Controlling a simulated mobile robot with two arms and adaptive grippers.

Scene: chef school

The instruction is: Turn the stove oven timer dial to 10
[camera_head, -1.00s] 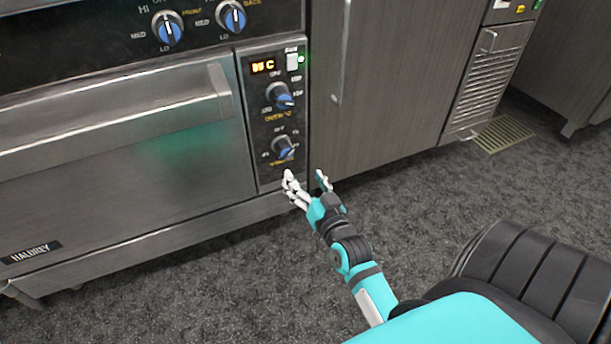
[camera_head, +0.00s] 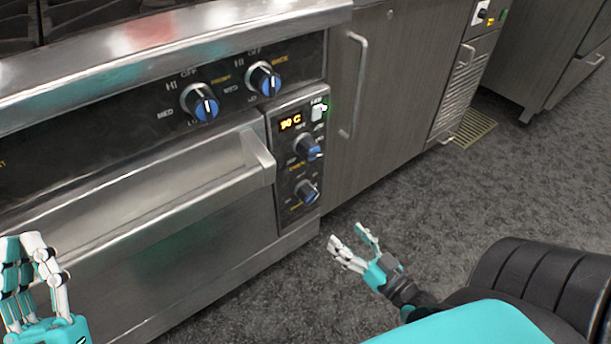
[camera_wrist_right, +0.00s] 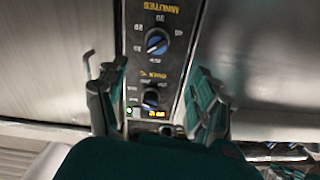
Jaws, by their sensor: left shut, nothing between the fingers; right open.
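The oven timer dial (camera_head: 307,192) is the lower blue-and-black knob on the narrow panel right of the oven door. It shows upside down in the right wrist view (camera_wrist_right: 157,41), with a "MINUTES" scale around it; I cannot tell its exact setting. My right gripper (camera_head: 350,240) is open and empty, low and to the right of the dial, apart from it. In the wrist view its fingers (camera_wrist_right: 160,72) spread on either side of the panel. My left gripper (camera_head: 35,255) is shut and empty at the left edge, in front of the oven door.
The oven temperature dial (camera_head: 309,148) sits above the timer, below a lit display (camera_head: 290,122). The oven door handle (camera_head: 190,195) juts out left of the panel. A cabinet with a vertical handle (camera_head: 352,85) stands to the right. Grey floor (camera_head: 440,200) in front is clear.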

